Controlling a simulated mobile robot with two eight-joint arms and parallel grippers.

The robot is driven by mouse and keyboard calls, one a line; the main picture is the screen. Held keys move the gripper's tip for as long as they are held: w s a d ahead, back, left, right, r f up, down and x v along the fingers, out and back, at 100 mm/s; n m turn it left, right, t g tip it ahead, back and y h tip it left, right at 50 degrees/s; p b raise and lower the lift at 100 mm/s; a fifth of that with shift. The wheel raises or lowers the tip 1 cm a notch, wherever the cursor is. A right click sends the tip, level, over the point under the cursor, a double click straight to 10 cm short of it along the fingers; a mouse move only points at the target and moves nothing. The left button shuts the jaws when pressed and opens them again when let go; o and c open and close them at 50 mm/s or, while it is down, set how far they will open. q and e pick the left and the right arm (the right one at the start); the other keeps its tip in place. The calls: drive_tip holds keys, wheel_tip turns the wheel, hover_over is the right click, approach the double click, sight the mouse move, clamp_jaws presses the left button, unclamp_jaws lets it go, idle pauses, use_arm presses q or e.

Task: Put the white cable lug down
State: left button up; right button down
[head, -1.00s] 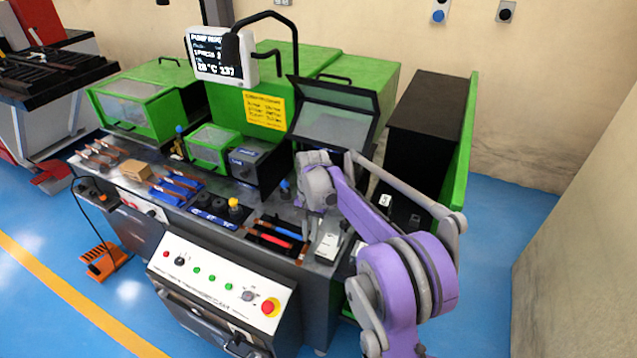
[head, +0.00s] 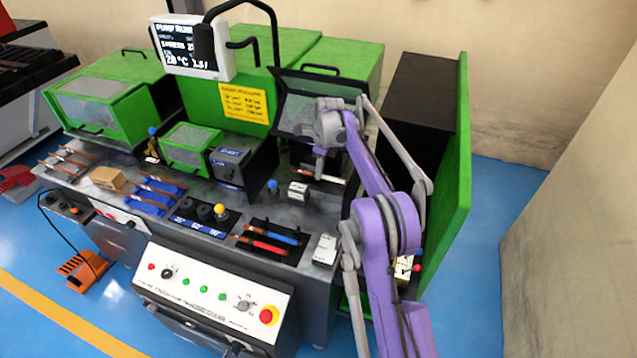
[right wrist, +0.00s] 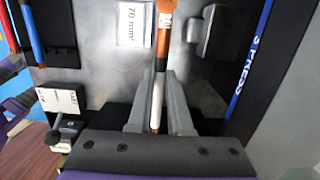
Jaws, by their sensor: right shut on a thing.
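My right gripper (head: 320,168) is at the front of the black press bay, below its raised clear-windowed hood (head: 300,120). In the right wrist view its two grey fingers (right wrist: 161,80) are closed around the white cable lug (right wrist: 157,95), a thin white piece with orange-brown ends. In the head view a white and copper-coloured piece (head: 331,179) shows just under the fingers. The fingers and arm partly hide the lug. I cannot tell whether it touches the surface under it. My left gripper is not in view.
A white block marked 70 mm² (right wrist: 132,22) stands close to the lug. A green wall (head: 455,170) stands at right.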

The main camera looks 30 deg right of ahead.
sight(319, 189)
drive_tip(key=shift+f, duration=2.45)
drive_tip(key=shift+f, duration=0.15)
drive_tip(key=c, duration=0.8)
unclamp_jaws()
drive_tip(key=shift+c, duration=0.2)
